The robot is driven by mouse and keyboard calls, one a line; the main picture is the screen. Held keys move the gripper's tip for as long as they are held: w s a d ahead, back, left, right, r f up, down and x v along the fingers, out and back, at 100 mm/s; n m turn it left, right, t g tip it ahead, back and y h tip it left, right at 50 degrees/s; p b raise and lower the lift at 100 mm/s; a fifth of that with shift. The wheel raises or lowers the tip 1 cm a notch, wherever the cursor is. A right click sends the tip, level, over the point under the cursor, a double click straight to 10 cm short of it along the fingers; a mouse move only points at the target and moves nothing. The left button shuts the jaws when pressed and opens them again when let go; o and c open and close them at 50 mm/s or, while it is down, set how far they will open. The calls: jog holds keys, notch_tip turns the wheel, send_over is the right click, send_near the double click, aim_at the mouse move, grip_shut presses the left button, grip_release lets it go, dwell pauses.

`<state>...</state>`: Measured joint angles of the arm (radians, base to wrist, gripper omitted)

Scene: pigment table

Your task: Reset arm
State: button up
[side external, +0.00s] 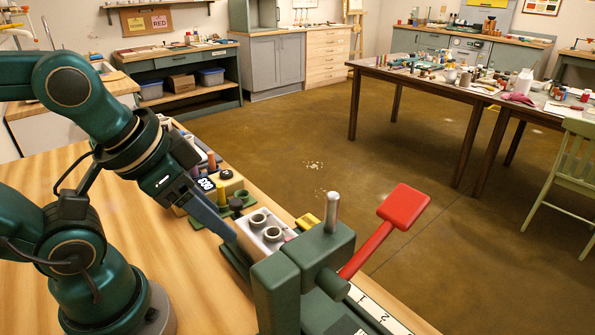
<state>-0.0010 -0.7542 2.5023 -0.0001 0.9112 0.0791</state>
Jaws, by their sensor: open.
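My gripper (240,238) is at the end of my green arm, over the right edge of the wooden table. Its long grey finger points down and right and ends beside a light grey block (262,232) with two round sockets. Nothing shows held in it. The fingertips are partly hidden behind the green machine, and I cannot tell whether they touch the block.
A green press-like machine (276,292) with a red paddle lever (402,207) and an upright metal pin (331,212) stands at the front. A numbered strip (378,315) lies beside it. Small coloured pieces (222,190) crowd the table edge behind my gripper. The table's left part (160,245) is clear.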

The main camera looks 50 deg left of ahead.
jog(key=shift+w+n, duration=0.15)
jog(key=shift+n, duration=0.35)
